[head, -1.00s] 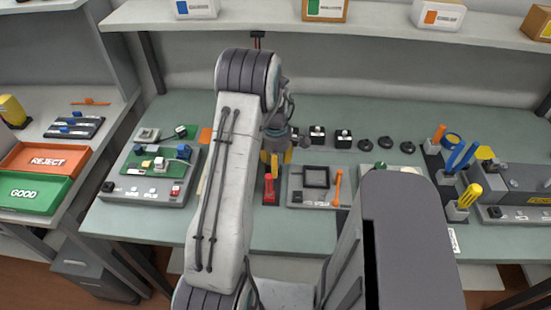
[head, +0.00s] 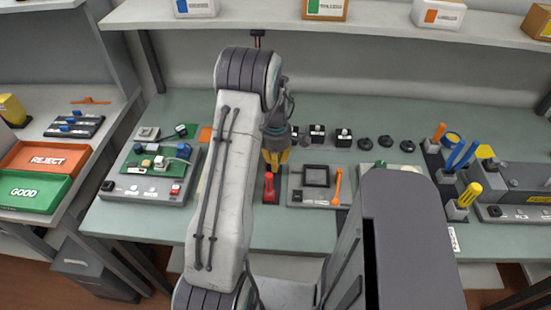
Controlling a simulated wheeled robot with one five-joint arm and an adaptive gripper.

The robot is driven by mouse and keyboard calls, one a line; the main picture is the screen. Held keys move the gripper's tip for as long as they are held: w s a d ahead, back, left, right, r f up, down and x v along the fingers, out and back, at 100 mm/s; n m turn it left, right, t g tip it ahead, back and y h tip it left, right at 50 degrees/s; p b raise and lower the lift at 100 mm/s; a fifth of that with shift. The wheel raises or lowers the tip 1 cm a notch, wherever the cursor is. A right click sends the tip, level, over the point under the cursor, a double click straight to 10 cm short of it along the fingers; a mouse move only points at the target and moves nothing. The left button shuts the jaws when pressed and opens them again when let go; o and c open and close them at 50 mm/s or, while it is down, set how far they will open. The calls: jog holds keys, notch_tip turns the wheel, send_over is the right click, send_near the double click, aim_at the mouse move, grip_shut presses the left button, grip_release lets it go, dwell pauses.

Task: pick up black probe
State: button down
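My gripper (head: 276,168) has yellow fingers and points down over the middle of the green bench. It is just above and behind an upright red piece (head: 269,190) on the bench. A narrow dark strip shows just right of the red piece, but I cannot tell whether it is the black probe. I cannot make out a black probe for certain, and my arm hides part of the bench to the left. The fingers are small and partly overlap, so I cannot tell whether they are open or shut.
A grey panel with a dark square (head: 316,176) and an orange handle (head: 338,185) lies right of the gripper. Several small black blocks and knobs stand behind it. A grey test box (head: 140,190) is at left. Colored tools (head: 466,196) stand at right. A shelf (head: 380,22) runs above.

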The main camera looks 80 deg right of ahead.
jog(key=shift+r, duration=0.45)
notch_tip(320, 180, up, 3)
jog(key=shift+s+a+r+b, duration=0.1)
jog(key=shift+a+r+b, duration=0.1)
jog(key=shift+b, duration=0.3)
jog(key=s+a+r+b, duration=0.2)
jog(key=s+a+r, duration=0.4)
jog(key=a, duration=0.3)
jog(key=shift+a+r, duration=0.25)
jog(key=shift+r, duration=0.05)
